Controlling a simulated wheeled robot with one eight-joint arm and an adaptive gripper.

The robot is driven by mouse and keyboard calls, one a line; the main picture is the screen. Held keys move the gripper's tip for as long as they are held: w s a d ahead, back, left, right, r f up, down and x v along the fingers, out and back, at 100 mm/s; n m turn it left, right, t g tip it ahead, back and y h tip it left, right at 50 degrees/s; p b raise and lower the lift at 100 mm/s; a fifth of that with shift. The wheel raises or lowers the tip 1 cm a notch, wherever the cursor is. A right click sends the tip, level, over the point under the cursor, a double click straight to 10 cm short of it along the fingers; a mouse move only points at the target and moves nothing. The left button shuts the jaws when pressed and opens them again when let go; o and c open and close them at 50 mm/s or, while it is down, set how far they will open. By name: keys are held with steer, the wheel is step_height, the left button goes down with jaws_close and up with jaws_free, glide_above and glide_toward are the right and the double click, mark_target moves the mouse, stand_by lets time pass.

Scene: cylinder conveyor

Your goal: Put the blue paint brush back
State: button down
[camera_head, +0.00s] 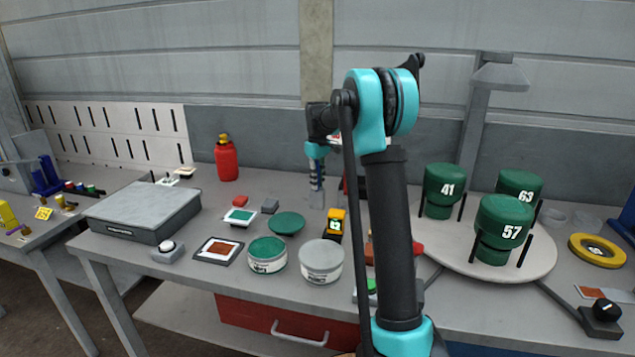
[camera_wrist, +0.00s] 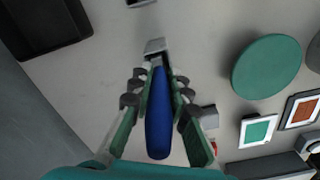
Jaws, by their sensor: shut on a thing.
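The blue paint brush (camera_wrist: 159,125) is in the wrist view, its blue handle lying between the fingers and its metal ferrule (camera_wrist: 153,47) pointing to the top of the picture. My gripper (camera_wrist: 157,88) is shut on the handle, with a finger on each side. In the head view my gripper (camera_head: 316,172) points down over the back middle of the grey workbench (camera_head: 200,260). The brush is hard to make out there. The wrist view does not clearly show whether the brush touches the bench.
A green disc (camera_head: 286,222), a green paint can (camera_head: 267,256) and a grey can (camera_head: 321,262) stand in front of my gripper. A yellow-black tool (camera_head: 335,225) is close by. A round platform (camera_head: 460,262) with green canisters is at right. A dark tray (camera_wrist: 42,28) is upper left in the wrist view.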

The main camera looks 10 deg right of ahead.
steer(key=c, duration=1.4)
jaws_free()
steer(key=shift+f, duration=0.1)
steer(key=shift+c, duration=0.2)
step_height(320, 180, up, 12)
steer(key=shift+r, duration=0.15)
